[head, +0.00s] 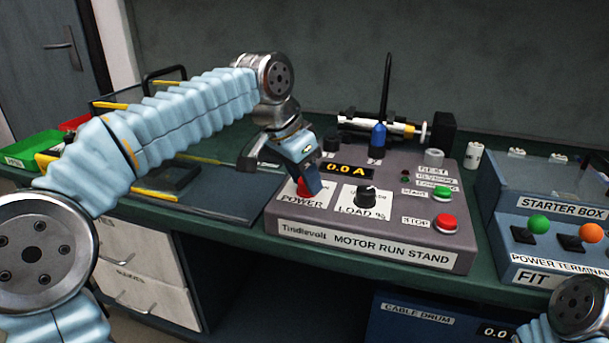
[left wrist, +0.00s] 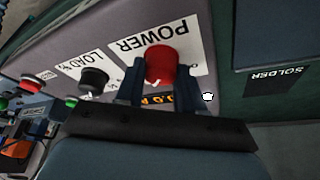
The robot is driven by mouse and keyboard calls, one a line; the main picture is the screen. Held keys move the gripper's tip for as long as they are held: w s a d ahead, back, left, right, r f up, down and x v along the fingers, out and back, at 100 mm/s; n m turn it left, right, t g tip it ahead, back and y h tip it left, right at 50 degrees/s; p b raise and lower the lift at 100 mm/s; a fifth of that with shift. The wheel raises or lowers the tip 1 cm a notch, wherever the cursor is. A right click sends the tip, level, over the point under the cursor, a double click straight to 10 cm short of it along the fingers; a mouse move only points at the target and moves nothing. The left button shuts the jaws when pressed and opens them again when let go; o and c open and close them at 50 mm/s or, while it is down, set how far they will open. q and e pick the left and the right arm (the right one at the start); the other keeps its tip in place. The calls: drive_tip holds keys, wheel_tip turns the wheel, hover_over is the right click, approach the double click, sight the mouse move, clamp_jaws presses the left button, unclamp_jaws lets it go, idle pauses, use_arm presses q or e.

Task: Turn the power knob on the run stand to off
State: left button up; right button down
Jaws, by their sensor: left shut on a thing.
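The run stand (head: 366,255) is a grey sloped box labelled MOTOR RUN STAND on the green bench. Its red power knob (head: 304,187) sits at the left above the POWER label, partly hidden by my left gripper (head: 308,180). In the left wrist view the red knob (left wrist: 160,65) is between the two dark fingers of my left gripper (left wrist: 160,82), which is shut on it. A white mark shows on the knob's edge. The display (head: 347,170) reads 0.0 A. My right gripper is not in view; only a bit of my right arm shows at the lower right.
The black load knob (head: 366,194) is just right of the power knob. A green button (head: 441,192) and a red stop button (head: 446,223) are further right. The starter box (head: 555,215) stands at the right, and a dark mat (head: 225,203) lies left of the stand.

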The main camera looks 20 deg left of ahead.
use_arm(q)
drive_tip(key=shift+n, duration=0.3)
drive_tip(key=n+y, duration=0.1)
drive_tip(key=n, duration=0.2)
drive_tip(key=shift+d+t, duration=0.15)
drive_tip(key=shift+t, duration=0.25)
drive_tip(key=n+y, duration=0.2)
drive_tip(key=n, duration=0.3)
drive_tip(key=shift+d+n, duration=0.15)
drive_tip(key=shift+n, duration=0.25)
drive_tip(key=n+y, duration=0.1)
drive_tip(key=n, duration=0.1)
drive_tip(key=n+y, duration=0.1)
drive_tip(key=n, duration=0.1)
drive_tip(key=shift+d+n+g, duration=0.1)
drive_tip(key=shift+n+g, duration=0.2)
drive_tip(key=shift+w+n+g+y, duration=0.1)
drive_tip(key=shift+n+g+y, duration=0.45)
drive_tip(key=shift+n, duration=1.35)
drive_tip(key=o, duration=1)
drive_tip(key=shift+o, duration=0.2)
